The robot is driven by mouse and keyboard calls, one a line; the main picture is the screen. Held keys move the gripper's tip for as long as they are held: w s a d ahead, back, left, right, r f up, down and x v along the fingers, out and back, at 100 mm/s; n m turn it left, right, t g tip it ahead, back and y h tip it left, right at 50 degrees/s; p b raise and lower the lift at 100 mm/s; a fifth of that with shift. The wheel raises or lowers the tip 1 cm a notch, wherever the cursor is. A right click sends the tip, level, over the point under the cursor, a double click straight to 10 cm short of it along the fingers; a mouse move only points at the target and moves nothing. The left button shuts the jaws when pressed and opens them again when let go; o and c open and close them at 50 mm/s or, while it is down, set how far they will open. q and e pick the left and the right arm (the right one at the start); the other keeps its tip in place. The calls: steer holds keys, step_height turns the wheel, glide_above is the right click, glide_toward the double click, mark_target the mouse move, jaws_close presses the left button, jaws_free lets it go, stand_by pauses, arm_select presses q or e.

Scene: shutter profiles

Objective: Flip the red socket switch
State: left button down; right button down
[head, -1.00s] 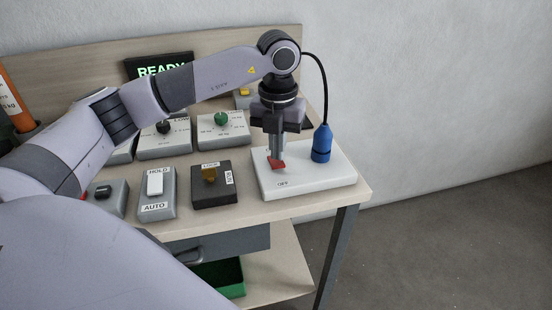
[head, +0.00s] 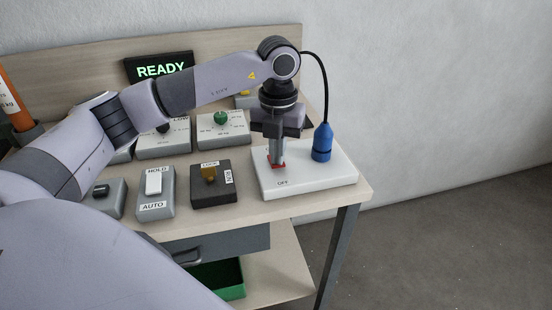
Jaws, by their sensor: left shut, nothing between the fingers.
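The red switch (head: 270,163) sits on the white socket block (head: 320,180) at the right end of the bench. Only its edges show around my fingers, so its tilt is hard to tell. The label OFF is readable on the block's near side. My left gripper (head: 277,162) points straight down, shut and empty, with its fingertips at the switch and seemingly touching it. A blue plug (head: 321,143) with a black cable stands upright in the block, just right of the gripper. My right gripper is not in view.
Left of the socket block are a dark box with a brass knob (head: 209,173), a HOLD/AUTO rocker box (head: 155,190) and a green-knob box (head: 222,128). A READY display (head: 160,68) stands behind. The bench's right edge is close to the block.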

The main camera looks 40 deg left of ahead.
arm_select(q)
steer(key=shift+f, duration=0.4)
steer(key=shift+r, duration=0.15)
steer(key=shift+r+p, duration=2.55)
steer(key=shift+r, duration=0.9)
